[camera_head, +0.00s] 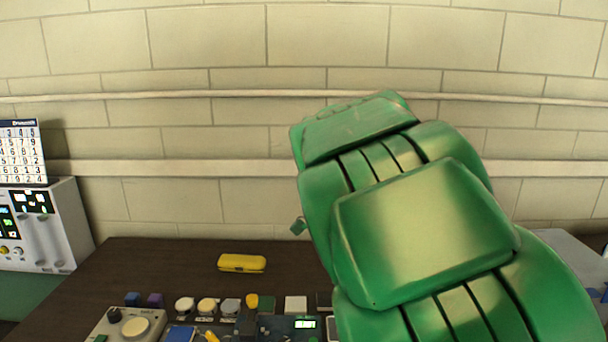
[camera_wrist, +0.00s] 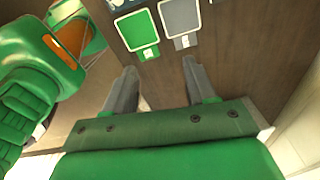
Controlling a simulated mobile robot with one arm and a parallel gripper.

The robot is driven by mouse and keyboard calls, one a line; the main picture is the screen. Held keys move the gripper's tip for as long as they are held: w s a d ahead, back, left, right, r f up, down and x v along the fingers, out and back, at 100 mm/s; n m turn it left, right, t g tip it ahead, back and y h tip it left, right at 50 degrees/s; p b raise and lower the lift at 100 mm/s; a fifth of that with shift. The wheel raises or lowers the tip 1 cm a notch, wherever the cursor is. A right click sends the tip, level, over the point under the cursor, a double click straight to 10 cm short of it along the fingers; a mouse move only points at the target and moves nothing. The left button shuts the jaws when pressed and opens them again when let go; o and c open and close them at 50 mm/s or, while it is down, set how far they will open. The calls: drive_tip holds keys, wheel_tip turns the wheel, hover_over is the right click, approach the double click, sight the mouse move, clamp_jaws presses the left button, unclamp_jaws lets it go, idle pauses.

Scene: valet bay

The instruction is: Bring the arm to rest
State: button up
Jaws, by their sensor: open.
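My gripper (camera_wrist: 158,72) shows in the wrist view with its two grey fingers apart and nothing between them. Its fingers point toward a brown wooden surface (camera_wrist: 228,72) that bears a green square piece (camera_wrist: 138,30) and a grey square piece (camera_wrist: 180,17), both beyond the fingertips. In the head view my green arm rises folded from the lower right and covers much of the right half. The gripper itself cannot be made out there. Part of my green arm also shows at the left of the wrist view.
A dark table (camera_head: 150,264) holds a yellow case (camera_head: 242,262). Along its front stand a beige control box (camera_head: 113,329) and several small blocks and knobs. A white device (camera_head: 57,235) stands at left below a number chart (camera_head: 22,153). A block wall (camera_head: 200,40) closes the back.

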drive_tip(key=s+d+f+n+g, duration=0.1)
drive_tip(key=s+d+f+n, duration=0.2)
drive_tip(key=s+d+n, duration=0.75)
drive_tip(key=s+d+f+n, duration=0.2)
drive_tip(key=s+d+n, duration=0.45)
drive_tip(key=s, duration=0.75)
drive_tip(key=s+a+r+n+g+y, duration=0.1)
drive_tip(key=s+a+n, duration=0.1)
drive_tip(key=s+a, duration=0.6)
drive_tip(key=shift+s+a+r+n, duration=0.3)
drive_tip(key=shift+a, duration=0.7)
